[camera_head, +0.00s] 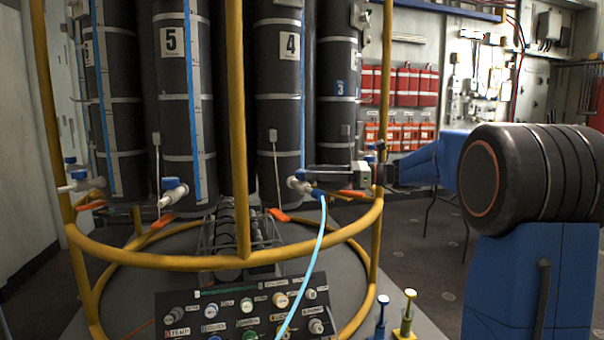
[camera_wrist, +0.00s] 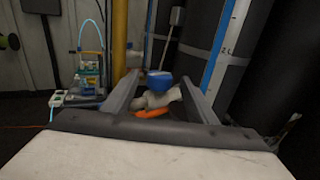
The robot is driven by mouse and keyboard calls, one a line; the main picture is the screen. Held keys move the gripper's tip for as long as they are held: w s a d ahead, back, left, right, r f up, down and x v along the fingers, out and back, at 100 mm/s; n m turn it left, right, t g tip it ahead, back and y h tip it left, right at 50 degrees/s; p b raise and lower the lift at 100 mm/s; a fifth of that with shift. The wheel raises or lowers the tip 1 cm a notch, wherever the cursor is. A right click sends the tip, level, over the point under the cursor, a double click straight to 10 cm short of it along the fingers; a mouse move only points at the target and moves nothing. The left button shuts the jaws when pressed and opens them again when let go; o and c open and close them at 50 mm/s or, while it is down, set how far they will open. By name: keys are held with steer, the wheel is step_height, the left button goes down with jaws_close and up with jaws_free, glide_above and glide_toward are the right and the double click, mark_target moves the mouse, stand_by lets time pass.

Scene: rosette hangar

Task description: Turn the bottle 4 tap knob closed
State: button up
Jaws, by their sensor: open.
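Bottle 4 (camera_head: 279,110) is a tall dark cylinder with a white number label and a blue stripe. Its tap (camera_head: 297,185) is at its lower front, a whitish body with a blue part and a light blue hose (camera_head: 318,240) hanging below. My gripper (camera_head: 314,180) reaches in from the right, with its fingertips at this tap, partly covering it. In the wrist view the open fingers (camera_wrist: 160,88) stand either side of a blue knob (camera_wrist: 158,80) on a whitish tap body (camera_wrist: 158,98). An orange piece (camera_wrist: 152,113) shows below. Finger contact with the knob cannot be told.
A yellow tubular frame (camera_head: 238,130) with upright posts and a ring rail surrounds the bottles. Bottle 5 (camera_head: 172,110) and its blue-knobbed tap (camera_head: 173,190) stand to the left. A control panel (camera_head: 248,310) lies in front. Open floor (camera_head: 430,240) shows at right.

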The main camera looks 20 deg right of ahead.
mark_target(302, 171)
steer(key=shift+x, duration=2.25)
steer(key=c, duration=1.1)
